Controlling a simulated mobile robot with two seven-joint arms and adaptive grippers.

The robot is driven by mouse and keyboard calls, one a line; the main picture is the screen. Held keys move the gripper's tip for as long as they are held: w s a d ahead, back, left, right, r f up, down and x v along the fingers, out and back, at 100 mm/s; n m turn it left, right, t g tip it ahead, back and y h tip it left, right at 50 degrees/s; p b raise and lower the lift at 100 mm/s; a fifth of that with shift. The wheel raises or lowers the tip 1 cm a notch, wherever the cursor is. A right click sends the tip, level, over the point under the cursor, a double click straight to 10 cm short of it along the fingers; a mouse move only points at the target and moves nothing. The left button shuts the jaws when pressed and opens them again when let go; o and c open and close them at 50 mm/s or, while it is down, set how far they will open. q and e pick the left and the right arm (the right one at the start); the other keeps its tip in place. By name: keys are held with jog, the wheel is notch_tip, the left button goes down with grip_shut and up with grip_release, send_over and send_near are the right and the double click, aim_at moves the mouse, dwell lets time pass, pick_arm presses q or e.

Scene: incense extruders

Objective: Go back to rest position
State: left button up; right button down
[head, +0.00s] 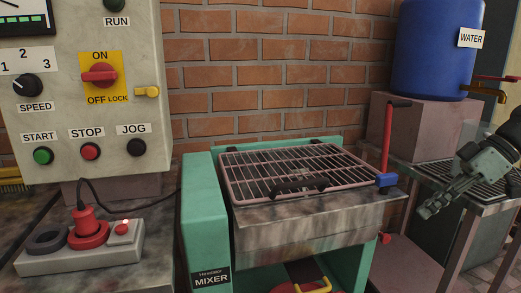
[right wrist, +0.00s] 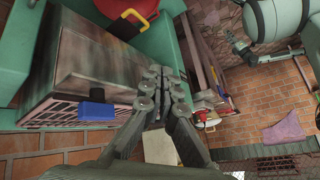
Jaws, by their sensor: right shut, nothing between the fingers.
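My right gripper (head: 428,206) is at the right edge of the head view, in the air to the right of the mixer. Its fingers point down and to the left, they are closed together, and nothing is held. The right wrist view also shows the closed fingertips (right wrist: 152,82), with the mixer's metal side on the left. The green mixer (head: 203,215) stands in the middle of the head view, with its wire grate (head: 255,185) lying flat on top.
A control panel (head: 130,60) stands at the left, above a power strip (head: 60,262) with a red plug. A red lever (head: 387,140) with a blue base rises at the mixer's right corner, near my right gripper. A blue water barrel (head: 425,50) stands on a block behind.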

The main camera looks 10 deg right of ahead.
jog(key=a+f+y, duration=0.5)
jog(key=a+f, duration=0.4)
jog(key=f, duration=0.1)
jog(key=a+f+m+t+y, duration=0.3)
jog(key=a+y, duration=0.7)
jog(key=a, duration=1.4)
jog(key=w+d+f+m+t+h, duration=0.5)
jog(key=w+d+f+t+h, duration=0.4)
jog(key=h, duration=0.4)
jog(key=s+d+f+g+h, duration=0.1)
jog(key=s+d+f+h, duration=0.1)
jog(key=d+f+h, duration=0.8)
jog(key=s+d+f+n+g+h, duration=0.2)
jog(key=s+d+f+g, duration=0.35)
jog(key=s, duration=0.45)
jog(key=s+d+f+n+g+h, duration=0.2)
jog(key=s+d+f+g, duration=0.25)
jog(key=s+d, duration=0.4)
jog(key=s+a+f+m+y, duration=0.1)
jog(key=a+f, duration=0.1)
jog(key=a, duration=0.7)
jog(key=s+a+f+m+y, duration=0.1)
jog(key=s+a+f+y, duration=0.1)
jog(key=a, duration=0.7)
jog(key=shift+s+a+f+m+g, duration=0.2)
jog(key=shift+s+a+m+g, duration=0.1)
jog(key=shift+m+g, duration=0.1)
